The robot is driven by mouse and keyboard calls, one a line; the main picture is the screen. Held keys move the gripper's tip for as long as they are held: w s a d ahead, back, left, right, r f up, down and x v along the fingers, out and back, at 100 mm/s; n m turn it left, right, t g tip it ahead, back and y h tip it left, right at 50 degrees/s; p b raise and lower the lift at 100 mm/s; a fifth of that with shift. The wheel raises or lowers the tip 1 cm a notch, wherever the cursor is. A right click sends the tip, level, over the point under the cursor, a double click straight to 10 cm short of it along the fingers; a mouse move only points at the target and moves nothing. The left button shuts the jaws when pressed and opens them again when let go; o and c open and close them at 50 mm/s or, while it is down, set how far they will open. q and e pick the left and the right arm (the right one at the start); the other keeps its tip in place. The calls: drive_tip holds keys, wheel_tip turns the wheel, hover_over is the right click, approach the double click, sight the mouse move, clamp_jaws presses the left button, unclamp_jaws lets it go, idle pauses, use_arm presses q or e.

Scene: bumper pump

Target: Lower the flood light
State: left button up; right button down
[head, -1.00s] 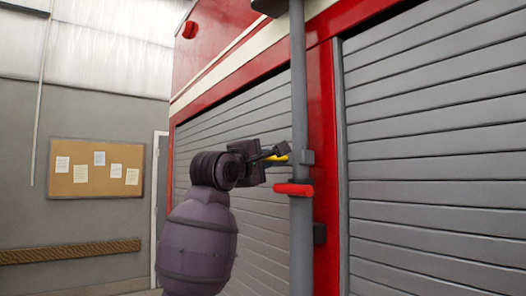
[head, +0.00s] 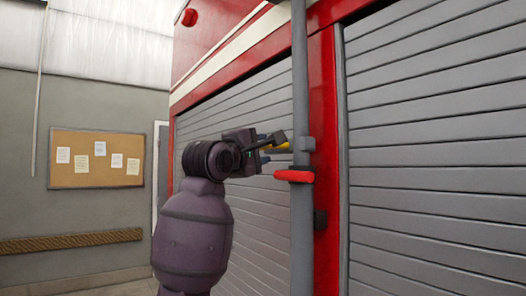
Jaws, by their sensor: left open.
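A grey vertical pole (head: 301,90) stands against the red side of the fire truck and runs out of the top of the view; the flood light itself is not in view. A red handle (head: 294,176) sticks out to the left from the pole. My left gripper (head: 274,148) is open, just left of the pole and slightly above the red handle. It holds nothing that I can see. My right gripper is not in view.
Grey roller shutters (head: 440,150) cover the truck's side on both sides of the pole. A dark bracket (head: 320,219) sits low beside the pole. A cork board (head: 97,172) hangs on the far wall at left, with open floor before it.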

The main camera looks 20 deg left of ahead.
use_arm(q)
drive_tip(key=b+v, duration=0.1)
drive_tip(key=v, duration=0.7)
drive_tip(key=shift+s+f, duration=0.2)
drive_tip(key=shift+s, duration=0.15)
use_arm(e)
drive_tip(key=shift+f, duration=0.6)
use_arm(q)
drive_tip(key=shift+a, duration=0.15)
